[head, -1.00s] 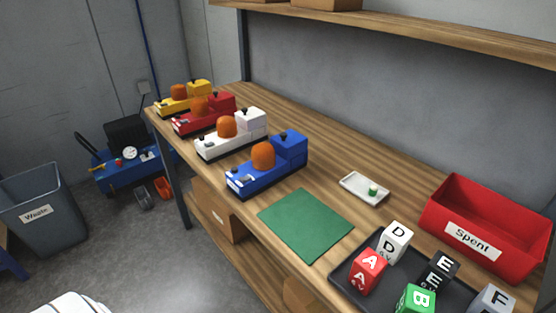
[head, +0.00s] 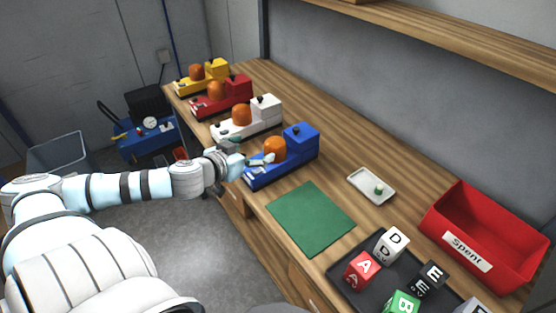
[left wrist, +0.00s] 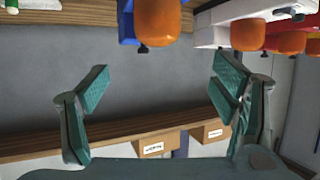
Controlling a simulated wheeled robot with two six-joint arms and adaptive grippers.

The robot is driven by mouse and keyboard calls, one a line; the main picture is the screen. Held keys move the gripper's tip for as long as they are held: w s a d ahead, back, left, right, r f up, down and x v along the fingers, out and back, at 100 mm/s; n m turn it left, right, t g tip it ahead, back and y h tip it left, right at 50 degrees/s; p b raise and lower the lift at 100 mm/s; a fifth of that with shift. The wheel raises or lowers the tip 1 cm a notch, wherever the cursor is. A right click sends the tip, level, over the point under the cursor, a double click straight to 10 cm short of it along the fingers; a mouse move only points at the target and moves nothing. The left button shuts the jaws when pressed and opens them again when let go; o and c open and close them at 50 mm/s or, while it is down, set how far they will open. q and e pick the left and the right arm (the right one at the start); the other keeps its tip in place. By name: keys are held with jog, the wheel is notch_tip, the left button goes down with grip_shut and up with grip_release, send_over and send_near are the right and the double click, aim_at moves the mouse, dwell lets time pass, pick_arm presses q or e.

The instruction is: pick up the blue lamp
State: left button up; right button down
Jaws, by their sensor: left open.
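The blue lamp (head: 301,138), a blue base with a rear block and an orange dome, stands upright on the wooden bench. My left gripper (head: 250,152) is open and empty at the front-left side of the lamp, close to its dome; I cannot tell if it touches. In the left wrist view the open fingers (left wrist: 160,80) spread wide, and the blue lamp (left wrist: 127,25) with its orange dome shows at the top edge, beyond and between them. My right gripper is not in view.
A white lamp (head: 265,107), a red lamp (head: 238,88) and a yellow lamp (head: 217,68) stand in a row behind. A green mat (head: 310,218), a small white tray (head: 362,193), a red Spent bin (head: 500,262) and a black tray of lettered blocks lie right.

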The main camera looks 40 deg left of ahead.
aim_at(277, 144)
pick_arm(q)
jog(key=b+x, duration=0.2)
jog(key=f+b+x, duration=0.1)
jog(key=b+x, duration=0.2)
jog(key=shift+s, duration=0.15)
jog(key=b+x, duration=0.1)
jog(key=x, duration=0.7)
jog(key=shift+d+f+b, duration=0.2)
jog(key=shift+f+b, duration=0.05)
jog(key=shift+b, duration=0.15)
jog(key=shift+w+f, duration=0.1)
jog(key=shift+w, duration=0.2)
jog(key=shift+s, duration=0.1)
grip_shut()
